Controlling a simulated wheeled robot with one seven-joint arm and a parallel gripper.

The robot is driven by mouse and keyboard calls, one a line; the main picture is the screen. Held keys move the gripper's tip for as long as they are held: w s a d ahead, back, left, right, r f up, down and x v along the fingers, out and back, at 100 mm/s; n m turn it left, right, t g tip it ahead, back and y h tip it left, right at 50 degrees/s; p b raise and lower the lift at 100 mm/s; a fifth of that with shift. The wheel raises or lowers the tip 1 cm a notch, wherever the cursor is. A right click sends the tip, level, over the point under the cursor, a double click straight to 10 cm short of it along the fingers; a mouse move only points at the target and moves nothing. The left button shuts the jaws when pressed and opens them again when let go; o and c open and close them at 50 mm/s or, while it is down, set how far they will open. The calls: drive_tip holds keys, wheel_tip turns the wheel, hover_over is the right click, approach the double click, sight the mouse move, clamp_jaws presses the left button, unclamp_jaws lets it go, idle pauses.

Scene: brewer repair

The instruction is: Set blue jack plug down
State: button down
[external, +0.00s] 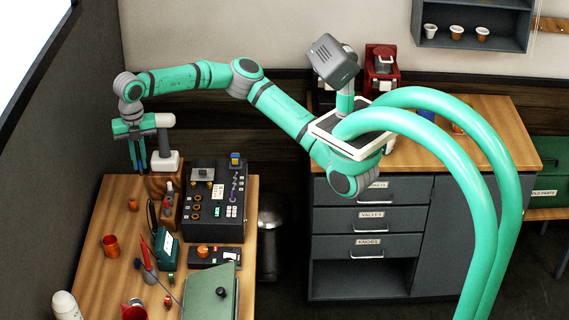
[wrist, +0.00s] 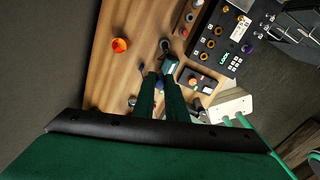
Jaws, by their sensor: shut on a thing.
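My gripper (external: 137,167) is at the left, above the back left part of the wooden workbench, with its fingers pointing down. In the wrist view its two long dark green fingers (wrist: 160,78) reach out over the bench and stand close together. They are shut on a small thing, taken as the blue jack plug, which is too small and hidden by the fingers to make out. The dark panel box (external: 214,200) with rings and knobs stands on the bench to the right of the gripper. A small blue and yellow part (external: 235,160) shows at its back edge.
On the workbench (external: 92,268) are an orange cup (external: 111,245), a teal box (external: 166,248), a black box with an orange knob (external: 214,256) and a green case (external: 208,295). A white-topped device (external: 165,158) stands close beside my gripper. Bare wood shows around the orange cup.

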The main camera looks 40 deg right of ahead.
drive_tip(key=s+a, duration=1.4)
wheel_tip(320, 180, down, 16)
drive_tip(key=f, duration=0.1)
drive_tip(key=shift+w+a+f, duration=1.35)
drive_tip(key=shift+a+f, duration=0.25)
drive_tip(key=shift+a, duration=0.35)
drive_tip(key=shift+w+a+f, duration=1.4)
drive_tip(key=shift+a+f, duration=0.25)
drive_tip(key=shift+a, duration=0.25)
drive_tip(key=shift+w+a+f, duration=1.35)
drive_tip(key=shift+a+f, duration=0.25)
drive_tip(key=shift+a, duration=0.35)
drive_tip(key=shift+w+a+f, duration=0.1)
drive_tip(key=shift+f, duration=1.5)
drive_tip(key=shift+f, duration=0.2)
drive_tip(key=c, duration=1.8)
unclamp_jaws()
drive_tip(key=shift+r, duration=0.15)
